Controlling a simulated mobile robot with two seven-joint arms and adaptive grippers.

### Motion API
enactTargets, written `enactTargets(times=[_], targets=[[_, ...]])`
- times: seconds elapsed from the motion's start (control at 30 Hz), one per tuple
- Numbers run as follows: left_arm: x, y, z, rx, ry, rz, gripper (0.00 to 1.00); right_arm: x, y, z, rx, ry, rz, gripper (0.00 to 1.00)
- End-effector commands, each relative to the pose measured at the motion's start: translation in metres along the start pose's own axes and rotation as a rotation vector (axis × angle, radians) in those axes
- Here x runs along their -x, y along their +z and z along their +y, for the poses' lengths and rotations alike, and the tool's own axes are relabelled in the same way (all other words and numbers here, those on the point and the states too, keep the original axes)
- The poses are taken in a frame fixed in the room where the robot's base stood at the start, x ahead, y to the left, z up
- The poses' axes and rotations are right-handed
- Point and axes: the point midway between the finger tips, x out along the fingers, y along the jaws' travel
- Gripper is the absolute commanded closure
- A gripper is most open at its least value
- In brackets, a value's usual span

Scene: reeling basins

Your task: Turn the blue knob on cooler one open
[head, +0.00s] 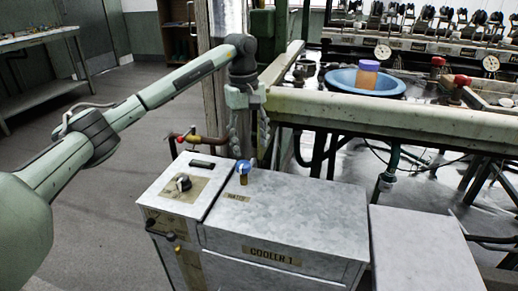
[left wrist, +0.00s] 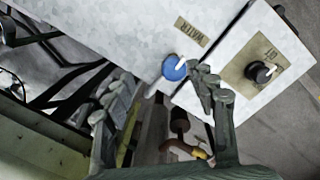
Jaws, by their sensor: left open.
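Cooler one (head: 310,225) is a pale metal cabinet with a "COOLER 1" label on its front. The blue knob (head: 243,167) stands on a brass stem at the back of its top, beside a "WATER" label. My left gripper (head: 247,140) hangs fingers down just above and behind the knob, open and empty. In the left wrist view the blue knob (left wrist: 174,68) with its white stripe is close to the fingertip on the right of my left gripper (left wrist: 160,92). Whether they touch I cannot tell. My right gripper is out of view.
A black dial (head: 183,182) sits on the panel left of the knob. A pale beam (head: 390,115) runs behind the cooler, near my gripper. A red-handled brass tap (head: 190,137) is behind the panel. A blue basin (head: 340,80) holds an orange and purple container (head: 367,75).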

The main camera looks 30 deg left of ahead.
Motion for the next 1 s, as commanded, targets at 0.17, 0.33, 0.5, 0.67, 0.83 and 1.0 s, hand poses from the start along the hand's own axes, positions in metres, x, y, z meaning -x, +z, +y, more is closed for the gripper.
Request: enactTargets(times=[0.17,0.33,0.5,0.67,0.83,1.0], targets=[[0.003,-0.017,-0.019,-0.010,-0.065,0.050,0.44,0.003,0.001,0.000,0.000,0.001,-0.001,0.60],[-0.024,-0.017,-0.020,-0.011,-0.066,0.048,0.44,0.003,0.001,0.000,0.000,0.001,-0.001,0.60],[-0.049,-0.018,-0.021,-0.011,-0.063,0.048,0.44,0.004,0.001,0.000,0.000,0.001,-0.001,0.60],[-0.062,-0.019,-0.021,-0.011,-0.060,0.048,0.44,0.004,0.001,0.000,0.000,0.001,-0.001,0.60],[-0.066,-0.019,-0.021,-0.011,-0.058,0.048,0.44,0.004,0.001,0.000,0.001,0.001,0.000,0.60],[-0.066,-0.019,-0.021,-0.011,-0.059,0.048,0.47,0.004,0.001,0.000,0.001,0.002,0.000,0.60]])
